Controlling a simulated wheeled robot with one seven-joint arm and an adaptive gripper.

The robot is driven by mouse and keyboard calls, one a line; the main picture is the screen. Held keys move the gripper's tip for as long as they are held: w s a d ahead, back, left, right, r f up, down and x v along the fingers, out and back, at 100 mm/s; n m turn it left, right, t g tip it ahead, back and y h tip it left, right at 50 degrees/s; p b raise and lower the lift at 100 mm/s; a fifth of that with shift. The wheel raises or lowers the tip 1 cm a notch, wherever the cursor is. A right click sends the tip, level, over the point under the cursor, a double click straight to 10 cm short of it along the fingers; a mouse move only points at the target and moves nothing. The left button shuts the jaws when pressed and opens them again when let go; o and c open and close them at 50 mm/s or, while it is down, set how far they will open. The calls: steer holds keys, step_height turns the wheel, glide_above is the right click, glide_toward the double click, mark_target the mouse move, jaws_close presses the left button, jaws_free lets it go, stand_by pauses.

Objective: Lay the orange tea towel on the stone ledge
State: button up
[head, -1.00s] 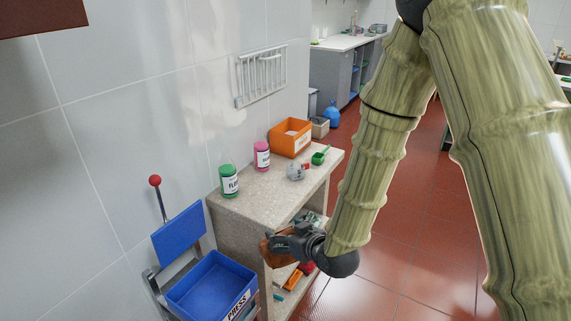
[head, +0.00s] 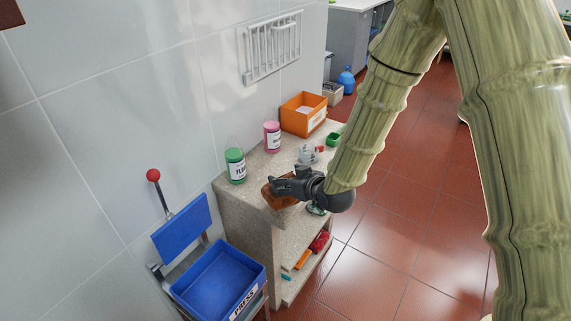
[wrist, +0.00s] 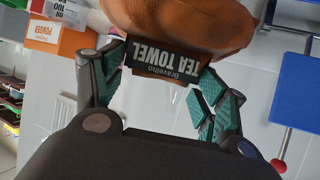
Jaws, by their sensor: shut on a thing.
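The orange-brown tea towel (head: 281,195) is in my gripper (head: 290,184), at the front edge of the stone ledge (head: 232,191) in the head view. In the wrist view the towel (wrist: 190,22) fills the top middle, with its black "TEA TOWEL" label between the teal-padded fingers of my gripper (wrist: 165,75). The fingers are shut on it. The towel appears at about the height of the ledge top; I cannot tell whether it touches the stone.
On the ledge stand a green tub (head: 235,166), a pink tub (head: 272,138), an orange box (head: 303,114), a grey-white item (head: 308,154) and a green scoop (head: 334,139). A blue press (head: 218,283) stands at left. A lower shelf holds red and orange items (head: 319,242).

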steer(key=shift+w+a+f+p, duration=0.1)
steer(key=shift+w+f+p, duration=0.6)
steer(key=shift+w, duration=0.85)
steer(key=shift+w+a+f+p, duration=0.1)
steer(key=shift+w+f+p, duration=0.55)
steer(key=shift+w, duration=0.95)
steer(key=shift+w+f+p, duration=0.5)
steer(key=shift+w+f, duration=0.35)
steer(key=shift+w, duration=0.7)
steer(key=shift+f, duration=0.1)
steer(key=shift+f, duration=0.15)
steer(key=o, duration=1.5)
